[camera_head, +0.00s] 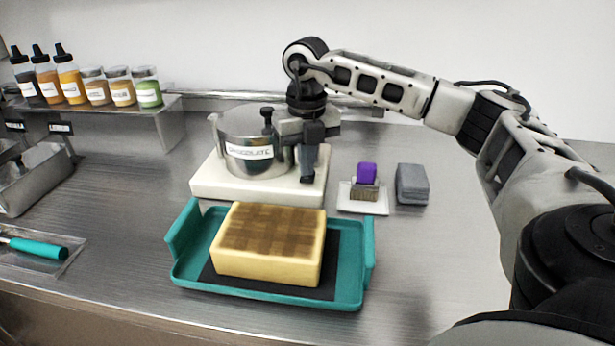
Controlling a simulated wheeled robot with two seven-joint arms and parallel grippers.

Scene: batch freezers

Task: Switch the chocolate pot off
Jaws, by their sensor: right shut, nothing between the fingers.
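The chocolate pot (243,168) is a steel pot with a white "CHOCOLATE" label. It stands on a cream-white base (222,188) behind the teal tray. My right gripper (308,172) points down over the right part of this base, just right of the pot. Its fingers are shut with nothing between them. The tips look close to the base's top; I cannot tell whether they touch it. No switch can be made out, and the gripper covers that part of the base. My left gripper is not in view.
A teal tray (178,272) with a yellow-sided, brown-topped block (265,262) stands in front. A purple-topped brush (366,174) on a small white dish and a grey block (412,184) lie to the right. Bottles (70,78) line a shelf at the left.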

